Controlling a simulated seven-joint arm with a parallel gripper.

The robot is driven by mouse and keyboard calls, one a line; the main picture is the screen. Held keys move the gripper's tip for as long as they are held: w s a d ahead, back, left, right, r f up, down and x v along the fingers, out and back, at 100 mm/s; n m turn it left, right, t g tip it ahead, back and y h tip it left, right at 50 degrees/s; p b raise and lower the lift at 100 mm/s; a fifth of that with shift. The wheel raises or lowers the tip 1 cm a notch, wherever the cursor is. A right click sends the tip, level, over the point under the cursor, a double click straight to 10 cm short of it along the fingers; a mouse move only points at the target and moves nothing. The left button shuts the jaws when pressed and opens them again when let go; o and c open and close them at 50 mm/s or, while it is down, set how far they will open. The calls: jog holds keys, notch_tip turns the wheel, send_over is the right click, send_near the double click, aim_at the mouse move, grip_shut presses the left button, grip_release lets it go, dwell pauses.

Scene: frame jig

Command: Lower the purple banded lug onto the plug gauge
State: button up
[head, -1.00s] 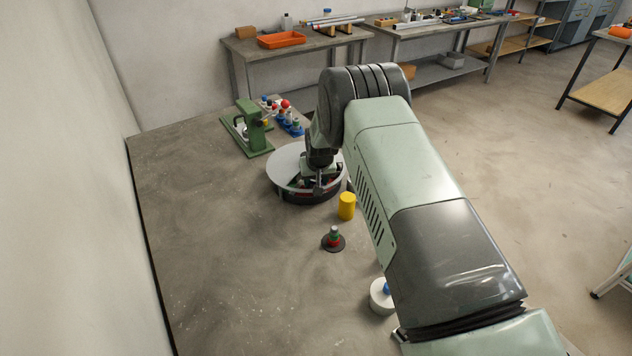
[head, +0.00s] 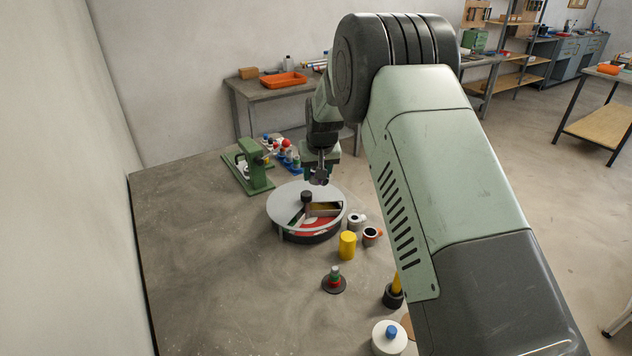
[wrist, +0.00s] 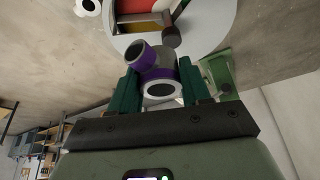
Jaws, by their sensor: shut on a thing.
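The purple banded lug (wrist: 152,74) is a grey pipe-like piece with two open ends and purple bands. My gripper (wrist: 158,88) is shut on it, a green finger on each side in the wrist view. In the head view my gripper (head: 320,178) hangs above the far edge of the round turntable, and the lug is too dark to make out clearly. A stepped red, green and grey post on a dark disc (head: 334,281) stands upright on the table nearer the camera; it may be the plug gauge, but I cannot tell for sure. My gripper is well apart from it.
The round turntable (head: 283,203) has a cut-out showing coloured sections. A yellow cylinder (head: 347,245), small ringed parts (head: 371,236) and a white drum with a blue knob (head: 388,338) stand nearby. A green press (head: 250,165) is at the back. The table's left front is clear.

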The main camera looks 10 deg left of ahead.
jog(key=s+d+f+n+g+y, duration=0.1)
jog(key=s+d+f+n, duration=0.35)
jog(key=s+d, duration=0.2)
jog(key=n+g+y, duration=0.2)
jog(key=n+g, duration=0.1)
jog(key=n, duration=0.4)
send_over(337, 268)
jog(key=shift+f, duration=0.7)
jog(key=shift+s+f, duration=0.1)
jog(key=shift+f, duration=2.4)
jog(key=shift+f, duration=0.15)
jog(key=shift+f, duration=0.8)
jog(key=shift+f, duration=0.1)
jog(key=shift+f, duration=1.55)
